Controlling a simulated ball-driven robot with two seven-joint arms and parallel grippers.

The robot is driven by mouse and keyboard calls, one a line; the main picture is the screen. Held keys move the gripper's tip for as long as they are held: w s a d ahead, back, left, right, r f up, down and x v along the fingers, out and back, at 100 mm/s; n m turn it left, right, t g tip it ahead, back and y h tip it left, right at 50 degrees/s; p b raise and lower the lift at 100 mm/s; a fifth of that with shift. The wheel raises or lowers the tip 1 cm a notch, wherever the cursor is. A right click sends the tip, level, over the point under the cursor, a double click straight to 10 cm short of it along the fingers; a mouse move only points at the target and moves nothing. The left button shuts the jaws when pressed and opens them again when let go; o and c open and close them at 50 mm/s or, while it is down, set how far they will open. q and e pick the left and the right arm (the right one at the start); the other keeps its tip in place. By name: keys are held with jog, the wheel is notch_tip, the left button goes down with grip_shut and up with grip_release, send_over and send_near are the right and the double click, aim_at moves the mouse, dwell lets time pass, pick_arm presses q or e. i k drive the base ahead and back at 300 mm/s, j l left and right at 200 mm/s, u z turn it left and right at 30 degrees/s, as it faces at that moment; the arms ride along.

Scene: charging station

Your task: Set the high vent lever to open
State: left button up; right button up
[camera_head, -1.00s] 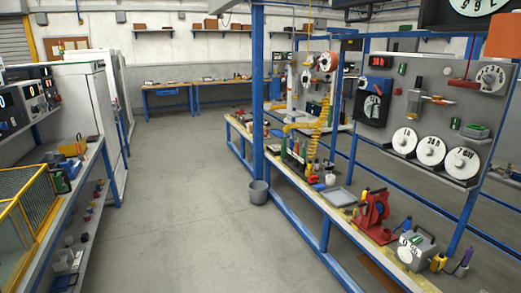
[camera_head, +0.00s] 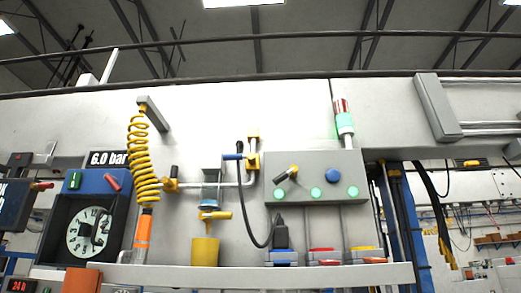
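No lever here carries a readable vent label, so I cannot tell for sure which one is the high vent lever. A small blue-ended lever (camera_head: 232,157) sticks out to the left from a yellow valve fitting (camera_head: 252,161) high on a grey pipe on the white wall panel. A black-tipped lever (camera_head: 286,174) sits tilted on the grey control box (camera_head: 316,202) to its right. A yellow handle (camera_head: 214,215) lies lower, above a yellow cup (camera_head: 205,251). Neither of my grippers is in view.
A yellow coiled hose (camera_head: 142,165) hangs from a bracket at left, beside a gauge unit (camera_head: 88,228) reading 6.0 bar. A signal light (camera_head: 343,120) tops the control box. A grey shelf (camera_head: 220,277) runs below. A blue post (camera_head: 410,230) stands at right.

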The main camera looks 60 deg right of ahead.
aim_at(149, 181)
jog(key=z, duration=0.45)
jog(key=k+z, duration=0.1)
jog(key=z, duration=0.75)
jog(key=k+l+z, duration=0.1)
jog(key=z, duration=0.35)
jog(key=i+j+u, duration=0.2)
jog(key=i, duration=0.2)
